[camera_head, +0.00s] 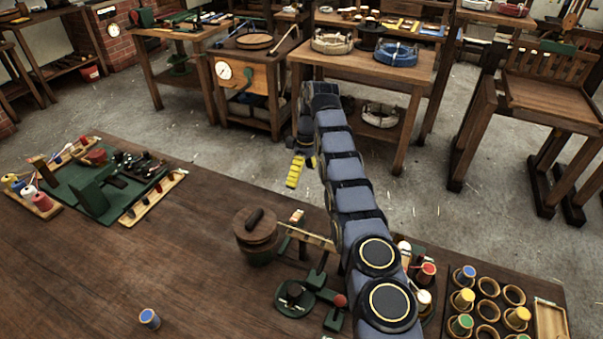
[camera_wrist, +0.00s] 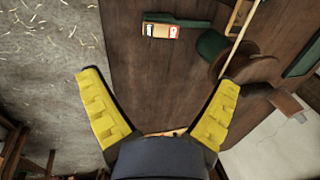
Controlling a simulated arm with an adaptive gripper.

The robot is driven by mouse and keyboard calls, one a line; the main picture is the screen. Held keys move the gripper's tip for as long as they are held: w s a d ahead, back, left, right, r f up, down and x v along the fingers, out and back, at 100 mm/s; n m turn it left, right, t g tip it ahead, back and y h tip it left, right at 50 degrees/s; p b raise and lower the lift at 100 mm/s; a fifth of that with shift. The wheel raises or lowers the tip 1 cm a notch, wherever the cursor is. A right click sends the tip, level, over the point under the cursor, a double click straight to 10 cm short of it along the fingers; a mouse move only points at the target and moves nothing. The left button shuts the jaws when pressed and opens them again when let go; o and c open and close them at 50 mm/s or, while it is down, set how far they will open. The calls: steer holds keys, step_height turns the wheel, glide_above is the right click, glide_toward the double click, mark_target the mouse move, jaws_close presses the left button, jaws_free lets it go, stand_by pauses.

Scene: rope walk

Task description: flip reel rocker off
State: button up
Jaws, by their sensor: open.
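A small two-part red and pale labelled piece (camera_head: 297,215) sits near the far edge of the bench. It looks like the rocker, but I cannot read its labels or tell which side is pressed. It also shows in the wrist view (camera_wrist: 160,31), at top centre beside a dark green part (camera_wrist: 178,18). My gripper (camera_head: 294,171) has yellow fingers and hangs beyond the bench's far edge, apart from this piece. In the wrist view my gripper (camera_wrist: 160,82) is open, with bare dark wood between its fingers.
A round wooden-lidded pot (camera_head: 256,232) stands beside the labelled piece. Green fittings (camera_head: 295,297) and one with a red knob (camera_head: 340,301) lie nearer. A spool rack (camera_head: 488,308) is at right, a green tray (camera_head: 75,208) at left. The bench's middle left is mostly clear.

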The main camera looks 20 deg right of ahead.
steer(key=shift+r, duration=0.45)
stand_by(0.3)
steer(key=s+a+r+m+h, duration=0.1)
steer(key=s+a+r+m, duration=0.25)
steer(key=s+r, duration=0.5)
steer(key=s+a+r+m, duration=0.2)
steer(key=s+a+r, duration=0.2)
steer(key=s+r, duration=0.4)
steer(key=s+a+m, duration=0.1)
steer(key=s+a, duration=0.1)
steer(key=s, duration=1.1)
steer(key=s+a+f+m+h, duration=0.1)
steer(key=s+a+m, duration=0.1)
steer(key=s, duration=1.1)
steer(key=shift+s+a+f, duration=0.15)
steer(key=shift+a, duration=0.05)
steer(key=shift+m, duration=0.25)
